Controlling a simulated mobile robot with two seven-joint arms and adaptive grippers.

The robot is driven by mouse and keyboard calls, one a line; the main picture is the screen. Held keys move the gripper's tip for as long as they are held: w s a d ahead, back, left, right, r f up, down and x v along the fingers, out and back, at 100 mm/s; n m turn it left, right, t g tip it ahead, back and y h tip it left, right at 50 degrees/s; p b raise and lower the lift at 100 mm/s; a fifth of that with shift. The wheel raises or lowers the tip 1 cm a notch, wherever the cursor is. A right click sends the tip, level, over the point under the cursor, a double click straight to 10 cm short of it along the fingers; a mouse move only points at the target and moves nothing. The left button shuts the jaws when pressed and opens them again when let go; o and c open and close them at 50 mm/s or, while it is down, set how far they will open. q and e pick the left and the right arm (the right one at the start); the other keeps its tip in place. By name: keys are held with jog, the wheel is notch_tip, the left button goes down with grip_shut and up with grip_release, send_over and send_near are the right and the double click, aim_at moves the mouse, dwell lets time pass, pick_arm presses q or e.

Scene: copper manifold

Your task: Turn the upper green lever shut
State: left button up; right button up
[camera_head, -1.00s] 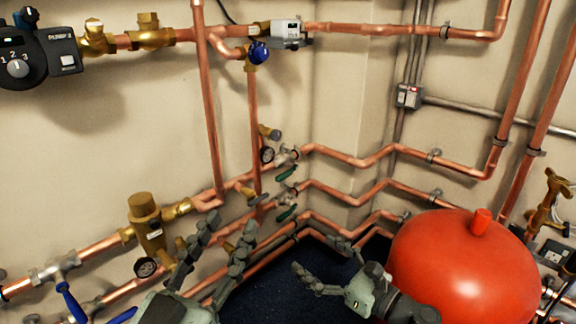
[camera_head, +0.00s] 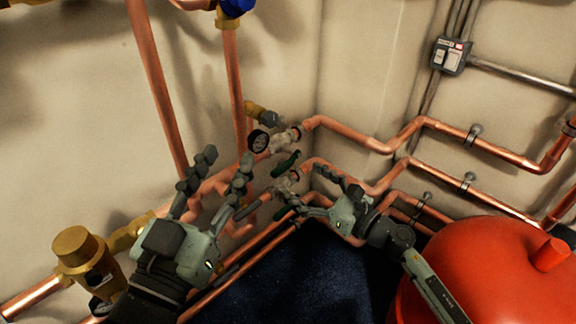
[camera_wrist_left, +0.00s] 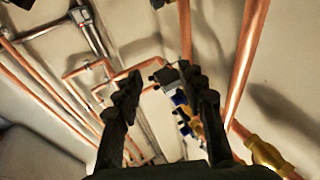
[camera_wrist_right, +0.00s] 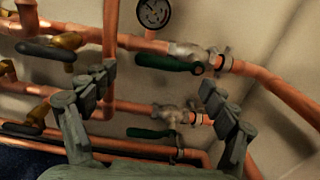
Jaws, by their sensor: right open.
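The upper green lever (camera_head: 285,162) sits on a valve (camera_head: 285,140) on the upper copper pipe near the wall corner. In the right wrist view the lever (camera_wrist_right: 165,63) lies roughly along its pipe, above the space between my fingertips. A lower green lever (camera_wrist_right: 150,133) shows beneath it, partly hidden by my gripper in the head view. My right gripper (camera_head: 300,190) is open in front of the two valves, and its fingers (camera_wrist_right: 157,85) hold nothing. My left gripper (camera_head: 227,160) is open and empty, left of the valves; its spread fingers also show in the left wrist view (camera_wrist_left: 162,85).
A round gauge (camera_head: 258,141) sits just left of the upper valve. A red tank (camera_head: 480,270) stands at the lower right, close to my right arm. A brass fitting (camera_head: 80,250) is at the lower left. Vertical copper pipes (camera_head: 155,90) rise behind my left gripper.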

aim_at(287, 165)
pick_arm(q)
jog(key=shift+w+a+f, duration=0.15)
jog(key=shift+f, duration=0.3)
pick_arm(e)
jog(key=x, duration=0.5)
jog(key=shift+c, duration=0.3)
